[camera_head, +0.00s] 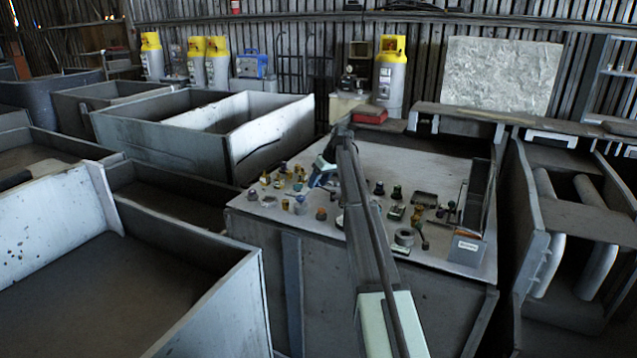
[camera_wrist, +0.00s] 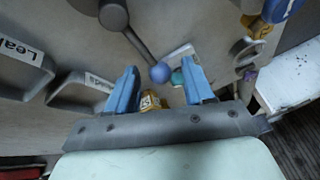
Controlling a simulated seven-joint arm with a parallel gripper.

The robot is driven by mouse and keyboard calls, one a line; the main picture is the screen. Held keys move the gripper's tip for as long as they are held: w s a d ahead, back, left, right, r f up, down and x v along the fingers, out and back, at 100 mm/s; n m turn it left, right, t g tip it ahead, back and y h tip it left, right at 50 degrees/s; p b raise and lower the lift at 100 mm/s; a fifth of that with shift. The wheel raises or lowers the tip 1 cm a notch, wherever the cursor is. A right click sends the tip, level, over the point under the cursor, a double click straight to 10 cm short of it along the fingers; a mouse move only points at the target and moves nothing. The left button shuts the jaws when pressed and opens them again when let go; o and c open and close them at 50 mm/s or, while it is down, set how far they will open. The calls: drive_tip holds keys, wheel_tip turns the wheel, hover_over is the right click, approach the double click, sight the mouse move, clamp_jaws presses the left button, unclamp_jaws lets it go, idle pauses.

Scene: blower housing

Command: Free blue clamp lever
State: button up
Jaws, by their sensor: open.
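A clamp lever shows in the wrist view: a grey hub (camera_wrist: 113,15), a thin dark rod and a blue ball knob (camera_wrist: 160,73) at its end. My gripper (camera_wrist: 160,66) has two blue fingers set apart, one on either side of the knob in the picture. Its jaws are open and I see no contact with the knob; the depth between them is unclear. In the head view my gripper (camera_head: 322,174) is over the left part of the grey worktop (camera_head: 390,158), among small parts. The lever cannot be picked out there.
A teal part (camera_wrist: 177,77) sits beside the knob near the right finger. A yellow part (camera_wrist: 150,102) is between the fingers. Labelled trays (camera_wrist: 80,92) lie at left, and blue and yellow parts (camera_wrist: 278,10) at upper right. The worktop's back is clearer.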

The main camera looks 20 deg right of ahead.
drive_tip(key=shift+f, duration=0.1)
drive_tip(key=shift+c, duration=0.2)
clamp_jaws()
idle(0.5)
